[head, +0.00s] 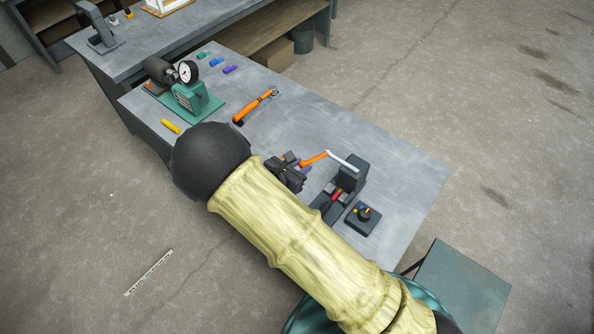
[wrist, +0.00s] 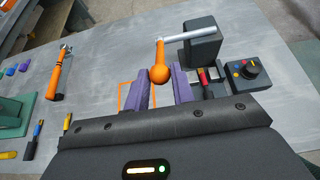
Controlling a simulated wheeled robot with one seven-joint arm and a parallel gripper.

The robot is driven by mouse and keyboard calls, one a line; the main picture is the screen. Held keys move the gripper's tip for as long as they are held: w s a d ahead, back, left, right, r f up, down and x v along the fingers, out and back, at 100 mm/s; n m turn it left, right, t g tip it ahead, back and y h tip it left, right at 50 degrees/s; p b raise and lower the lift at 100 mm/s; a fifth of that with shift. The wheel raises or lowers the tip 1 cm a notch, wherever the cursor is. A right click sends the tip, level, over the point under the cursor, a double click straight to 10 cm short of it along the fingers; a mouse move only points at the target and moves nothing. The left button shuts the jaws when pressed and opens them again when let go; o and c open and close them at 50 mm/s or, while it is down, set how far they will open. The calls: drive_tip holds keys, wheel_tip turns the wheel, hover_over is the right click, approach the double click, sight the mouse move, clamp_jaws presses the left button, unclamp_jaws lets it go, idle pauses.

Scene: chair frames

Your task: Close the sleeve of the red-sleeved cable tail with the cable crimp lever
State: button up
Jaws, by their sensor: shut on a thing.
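The cable crimp lever (head: 342,161) is a pale grey rod with an orange handle, mounted on a dark block (head: 353,173). In the wrist view the rod (wrist: 190,35) runs left from the block, and the orange handle ends in a round knob (wrist: 159,75). My gripper (wrist: 161,82) has purple fingers, shut on the knob, one finger on each side. In the head view my gripper (head: 303,167) is at the handle's left end. The red-sleeved cable tail (head: 337,195) lies in the dark base below the block; its red sleeve (wrist: 203,76) shows right of my fingers.
A dark box with a round knob (wrist: 254,66) stands right of the crimp base. An orange-handled tool (head: 257,105), a green gauge stand (head: 203,103) and a yellow piece (head: 171,126) lie farther left. The bench's right end (head: 415,185) is clear.

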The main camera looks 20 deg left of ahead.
drive_tip(key=shift+w+d+r, duration=0.2)
drive_tip(key=shift+w+r, duration=0.35)
drive_tip(key=shift+r, duration=0.35)
drive_tip(key=shift+w+d+r+p, duration=0.2)
drive_tip(key=shift+w+r+p, duration=0.3)
drive_tip(key=shift+r, duration=0.1)
drive_tip(key=shift+f, duration=0.1)
drive_tip(key=s+a+f+b, duration=0.1)
drive_tip(key=s+f+b, duration=0.2)
drive_tip(key=f, duration=0.2)
drive_tip(key=shift+a+b, duration=0.15)
drive_tip(key=shift+b, duration=0.2)
drive_tip(key=shift+s+f, duration=0.1)
drive_tip(key=shift+f, duration=0.05)
